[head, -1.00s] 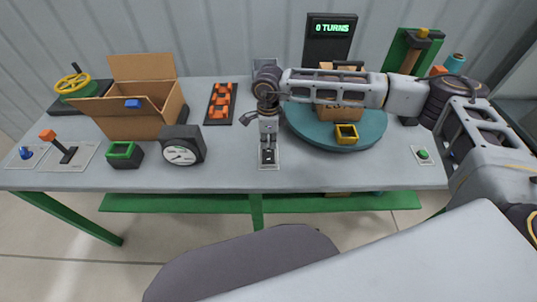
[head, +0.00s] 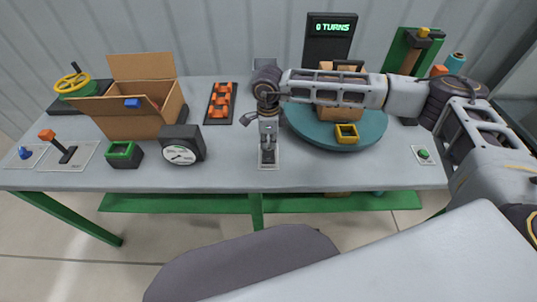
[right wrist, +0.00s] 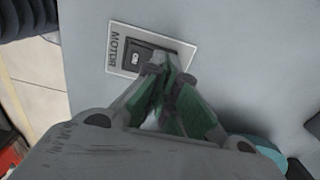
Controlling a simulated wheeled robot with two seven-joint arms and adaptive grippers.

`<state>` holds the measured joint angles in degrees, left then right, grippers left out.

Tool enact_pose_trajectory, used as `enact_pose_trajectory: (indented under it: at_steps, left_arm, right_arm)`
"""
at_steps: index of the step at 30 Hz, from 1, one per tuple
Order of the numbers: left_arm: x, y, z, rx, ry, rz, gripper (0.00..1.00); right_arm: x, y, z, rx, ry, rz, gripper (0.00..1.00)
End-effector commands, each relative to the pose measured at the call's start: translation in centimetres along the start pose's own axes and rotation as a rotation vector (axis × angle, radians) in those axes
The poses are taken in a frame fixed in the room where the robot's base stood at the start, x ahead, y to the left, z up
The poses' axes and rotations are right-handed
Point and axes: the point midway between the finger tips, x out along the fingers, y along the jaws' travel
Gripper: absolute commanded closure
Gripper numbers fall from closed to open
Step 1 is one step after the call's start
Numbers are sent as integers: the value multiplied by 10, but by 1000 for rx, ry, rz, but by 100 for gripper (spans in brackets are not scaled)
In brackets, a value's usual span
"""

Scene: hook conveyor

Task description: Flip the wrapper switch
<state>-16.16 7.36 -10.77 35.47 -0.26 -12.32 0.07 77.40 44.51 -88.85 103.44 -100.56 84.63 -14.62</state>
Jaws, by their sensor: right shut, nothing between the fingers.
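The switch (right wrist: 136,56) is a black rocker with a small white mark, set in a pale plate (right wrist: 119,61) labelled MOTOR. In the head view the plate (head: 268,164) lies flat at the table's front middle. My right gripper (head: 268,146) points down over it, with closed fingers and nothing between them. In the right wrist view the fingertips (right wrist: 170,72) are at the switch's edge and cover part of it. I cannot tell whether they touch it. My left gripper is not in view.
A round teal turntable (head: 372,129) carries a cardboard box (head: 342,112) under my right forearm. A display (head: 330,30) behind it appears to read 0 TURNS. A gauge (head: 182,147), an open carton (head: 135,122) and a lever (head: 64,152) stand to the left.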

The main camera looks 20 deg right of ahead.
Motion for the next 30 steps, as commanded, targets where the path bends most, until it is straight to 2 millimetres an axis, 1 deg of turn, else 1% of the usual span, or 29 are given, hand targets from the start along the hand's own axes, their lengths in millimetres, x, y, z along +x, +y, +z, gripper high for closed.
enact_pose_trajectory:
  at_steps: [30]
  left_arm:
    - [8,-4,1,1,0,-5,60]
  right_arm:
    - [10,0,0,0,0,0,100]
